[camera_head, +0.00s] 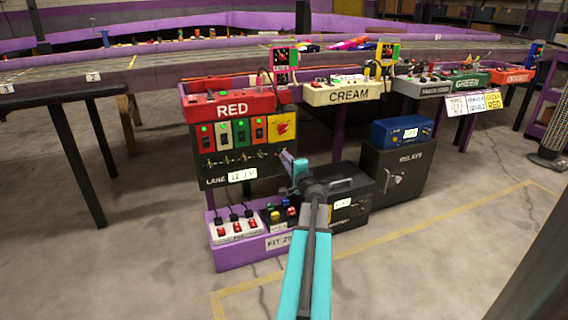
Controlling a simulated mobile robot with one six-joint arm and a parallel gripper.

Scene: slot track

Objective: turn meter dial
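My arm reaches up from the bottom centre, and my gripper (286,156) is small and dark at its far end. It is just below the yellow panel (273,138) with a red dial (282,127), at the right of the RED lane station. I cannot tell whether it touches the panel or whether its fingers are apart. A black box (348,212) with a white display is partly behind my arm. A blue meter-like box (402,131) with a white display sits on the black RELAYS cabinet (398,185). No label shows which of these is the meter.
Green, red and dark switches (232,133) and toggles line the black panel left of the gripper. A purple crate (237,255) holds a power strip (236,229) and coloured buttons (280,213). The track table (165,68) runs behind. Concrete floor is clear at front left.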

